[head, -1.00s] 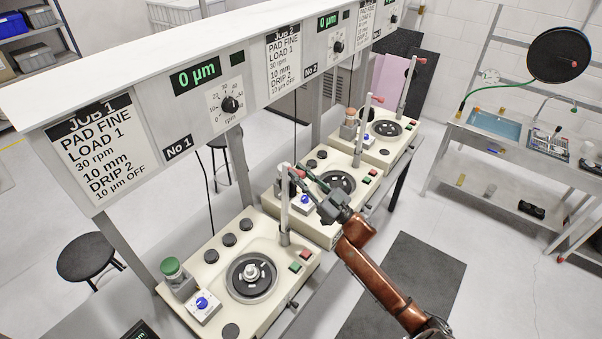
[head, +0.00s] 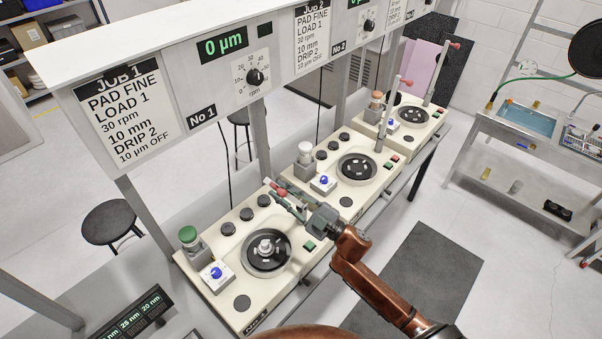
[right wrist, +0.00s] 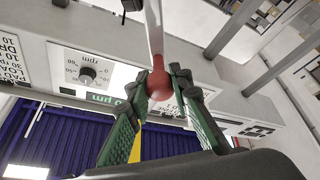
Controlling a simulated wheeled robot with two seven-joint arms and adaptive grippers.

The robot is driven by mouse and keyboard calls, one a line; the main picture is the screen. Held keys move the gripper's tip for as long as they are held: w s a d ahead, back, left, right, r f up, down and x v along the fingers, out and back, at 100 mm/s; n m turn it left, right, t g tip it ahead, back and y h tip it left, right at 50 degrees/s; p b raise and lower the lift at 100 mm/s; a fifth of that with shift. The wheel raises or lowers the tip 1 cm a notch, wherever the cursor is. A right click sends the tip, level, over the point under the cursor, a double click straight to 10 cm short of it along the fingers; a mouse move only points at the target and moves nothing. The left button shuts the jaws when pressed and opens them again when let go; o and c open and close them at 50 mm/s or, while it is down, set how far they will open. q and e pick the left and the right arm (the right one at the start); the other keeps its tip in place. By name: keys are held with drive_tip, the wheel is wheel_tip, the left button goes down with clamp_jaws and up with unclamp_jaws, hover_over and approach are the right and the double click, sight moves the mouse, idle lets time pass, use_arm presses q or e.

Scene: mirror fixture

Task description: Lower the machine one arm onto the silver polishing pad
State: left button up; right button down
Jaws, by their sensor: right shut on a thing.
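Machine one (head: 237,303) is the nearest cream unit, under the No 1 sign. Its round platen (head: 284,262) is dark with a silver-grey rim and a pale metal hub (head: 266,247) at its middle. My right gripper (head: 281,193) is above the rear right of the platen. In the right wrist view its green fingers are closed around the red ball knob (right wrist: 160,84) at the end of a pale rod (right wrist: 154,30). In the head view the gripper largely hides this machine one arm, which is off the platen. My left gripper is not in view.
A green-capped bottle (head: 188,237) and a blue-knobbed box (head: 216,273) stand left of the platen. Machine two (head: 340,200) and another unit stand behind with arms raised. The sign panel (head: 215,95) runs above the machines. A dark mat (head: 425,275) lies on the floor.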

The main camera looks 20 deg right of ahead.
drive_tip(key=s+a+f+n+g+b, duration=0.2)
drive_tip(key=a+f+n, duration=0.5)
drive_tip(key=f, duration=0.6)
drive_tip(key=s+a+f+n+g+b, duration=0.3)
drive_tip(key=a+f+n+b, duration=0.3)
drive_tip(key=f, duration=0.7)
drive_tip(key=shift+s+a+n+b, duration=0.4)
drive_tip(key=shift+b, duration=0.4)
drive_tip(key=c, duration=1.7)
unclamp_jaws()
drive_tip(key=shift+f, duration=0.1)
